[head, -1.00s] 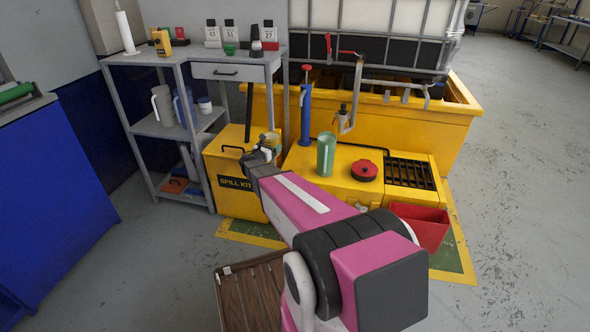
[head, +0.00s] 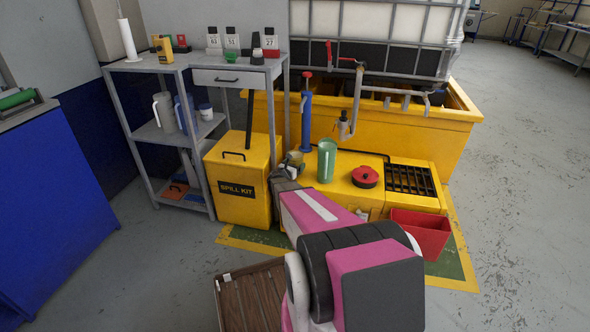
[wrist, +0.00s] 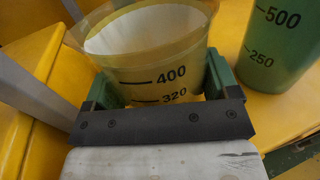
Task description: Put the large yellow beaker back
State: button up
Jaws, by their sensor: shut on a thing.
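The yellow beaker (wrist: 150,68), a translucent cup with dark 400 and 320 marks, sits between the fingers of my gripper (wrist: 165,88) in the wrist view. My gripper is shut on it, and its mouth faces up. In the head view the beaker (head: 294,158) shows small at the arm's end, just left of the green jug (head: 326,162). It is over or at the left part of the low yellow unit (head: 343,187); I cannot tell whether its base touches. The green jug, marked 500 and 250, stands close to its right in the wrist view (wrist: 272,45).
A yellow spill kit box (head: 238,192) stands directly left. A red-lidded round container (head: 365,177) and a black grate (head: 411,180) lie right of the jug. A blue pump (head: 306,120) stands behind. A red bin (head: 421,232) is at the front right.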

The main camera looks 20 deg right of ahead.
jog(key=shift+f, duration=1.1)
jog(key=shift+f, duration=0.15)
